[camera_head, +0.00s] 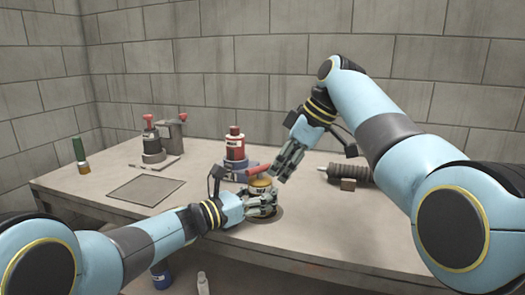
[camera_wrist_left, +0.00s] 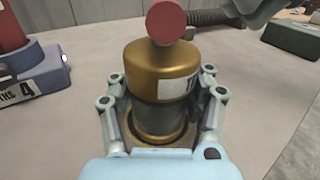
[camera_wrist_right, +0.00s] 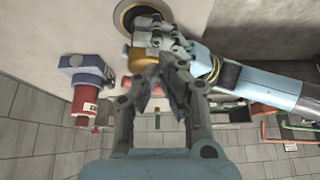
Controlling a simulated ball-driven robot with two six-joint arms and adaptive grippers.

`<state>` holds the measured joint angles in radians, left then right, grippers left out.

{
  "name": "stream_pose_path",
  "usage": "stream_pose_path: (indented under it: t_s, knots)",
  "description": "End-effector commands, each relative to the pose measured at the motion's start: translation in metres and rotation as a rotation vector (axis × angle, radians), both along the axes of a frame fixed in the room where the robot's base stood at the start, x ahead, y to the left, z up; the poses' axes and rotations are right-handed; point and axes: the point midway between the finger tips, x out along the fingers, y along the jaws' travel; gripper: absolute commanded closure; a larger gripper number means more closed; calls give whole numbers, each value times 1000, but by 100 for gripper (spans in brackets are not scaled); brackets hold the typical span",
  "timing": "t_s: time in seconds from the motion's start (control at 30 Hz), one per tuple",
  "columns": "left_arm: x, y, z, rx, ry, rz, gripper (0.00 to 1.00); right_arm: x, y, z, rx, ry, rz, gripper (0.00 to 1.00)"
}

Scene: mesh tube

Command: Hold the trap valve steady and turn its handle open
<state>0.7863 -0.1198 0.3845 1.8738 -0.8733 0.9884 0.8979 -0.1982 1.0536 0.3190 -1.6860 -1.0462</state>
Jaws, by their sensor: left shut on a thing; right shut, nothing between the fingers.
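The trap valve (camera_head: 262,182) stands upright on a dark round base near the table's front edge, with a brass body and a red handle (camera_head: 257,169). In the left wrist view the brass body (camera_wrist_left: 160,72) sits between my left fingers, with the handle's round red end (camera_wrist_left: 166,21) above it. My left gripper (camera_head: 264,203) is shut around the body from the left. My right gripper (camera_head: 279,176) is shut and empty, pointing down just right of the handle. In the right wrist view its fingers (camera_wrist_right: 152,90) partly hide the valve; contact with the handle cannot be told.
A red bottle (camera_head: 236,143) stands on a blue-grey block behind the valve. A dark ribbed hose (camera_head: 347,173) lies at right. The right table end is clear.

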Motion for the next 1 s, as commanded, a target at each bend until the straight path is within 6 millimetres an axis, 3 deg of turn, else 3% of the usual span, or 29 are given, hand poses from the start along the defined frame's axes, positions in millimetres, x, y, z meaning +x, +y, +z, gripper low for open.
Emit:
stream_pose_path:
  t_s: [1.0]
  knots:
    - [0,0,0,0,0,0,95,7,7,0,0,0,0,100]
